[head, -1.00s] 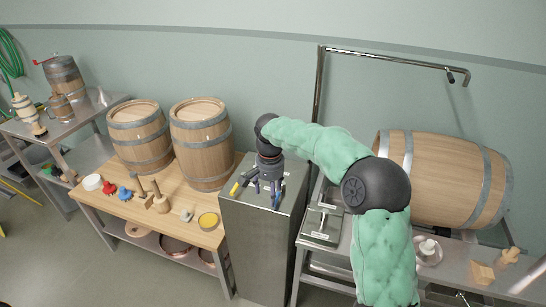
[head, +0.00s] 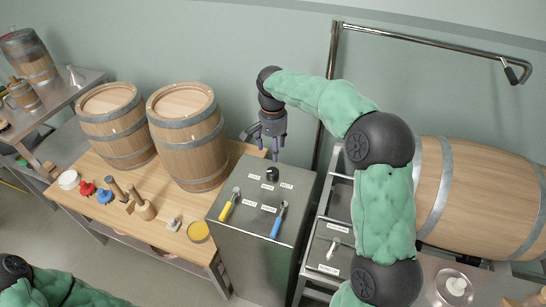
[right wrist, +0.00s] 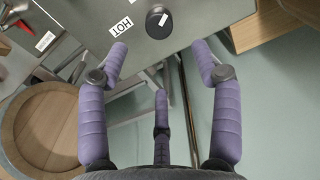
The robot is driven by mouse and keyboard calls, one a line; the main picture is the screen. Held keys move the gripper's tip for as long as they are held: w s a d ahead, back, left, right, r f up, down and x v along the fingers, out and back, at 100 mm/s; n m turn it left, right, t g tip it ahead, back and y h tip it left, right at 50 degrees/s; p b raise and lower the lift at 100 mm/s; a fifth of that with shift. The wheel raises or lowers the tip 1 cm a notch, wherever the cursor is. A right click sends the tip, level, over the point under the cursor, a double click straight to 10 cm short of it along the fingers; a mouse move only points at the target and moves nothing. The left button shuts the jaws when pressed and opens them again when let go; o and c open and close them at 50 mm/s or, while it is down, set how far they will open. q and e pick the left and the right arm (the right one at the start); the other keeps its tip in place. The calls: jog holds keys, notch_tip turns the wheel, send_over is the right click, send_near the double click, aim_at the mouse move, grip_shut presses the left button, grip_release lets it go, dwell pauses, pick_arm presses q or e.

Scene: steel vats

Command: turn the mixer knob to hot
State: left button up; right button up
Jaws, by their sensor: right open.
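The mixer knob (head: 271,174) is a small black knob on top of the steel cabinet (head: 255,215), near its back edge. In the right wrist view the black knob (right wrist: 158,20) shows at the top, with a pale line on it, beside a white HOT label (right wrist: 121,26). The line does not point at that label. My right gripper (head: 268,147) is open and empty, above and behind the knob, apart from it. Its spread purple fingers (right wrist: 160,48) show in the wrist view, below the knob in the picture. My left gripper is out of view.
Two upright barrels (head: 188,137) stand on the wooden table to the left. A lying barrel (head: 480,195) is at the right.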

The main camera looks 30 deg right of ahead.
aim_at(273, 171)
notch_tip(273, 171, down, 11)
jog(key=b, duration=0.3)
jog(key=shift+s+r+b, duration=0.1)
jog(key=shift+b, duration=0.2)
jog(key=shift+c, duration=0.2)
jog(key=c, duration=1.1)
